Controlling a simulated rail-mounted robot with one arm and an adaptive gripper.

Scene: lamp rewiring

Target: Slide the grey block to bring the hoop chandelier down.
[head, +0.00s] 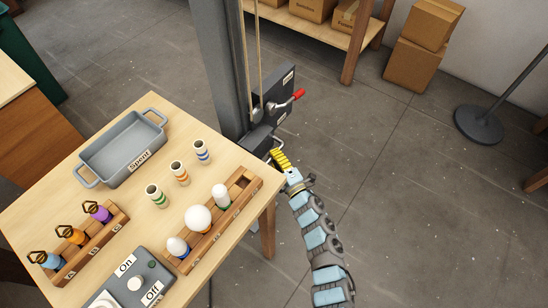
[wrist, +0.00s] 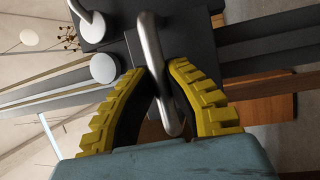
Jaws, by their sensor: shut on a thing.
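The grey block (head: 258,139) sits low on the grey upright column, by the table's far right corner. In the wrist view the dark block (wrist: 195,38) fills the top middle, with a bent metal handle (wrist: 152,50) standing out from it. My gripper (head: 277,157) is at the block's near side. In the wrist view its yellow ribbed fingers (wrist: 160,72) close from both sides on the handle. The hoop chandelier is not in the head view. A small dark branched shape (wrist: 69,38) shows far off in the wrist view; I cannot tell what it is.
Two ropes (head: 258,50) run up the column (head: 222,65). A dark plate with a red lever (head: 290,100) is just beyond my gripper. The table (head: 120,205) at left holds a grey tray (head: 127,149), bulbs and a switch box (head: 135,283).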

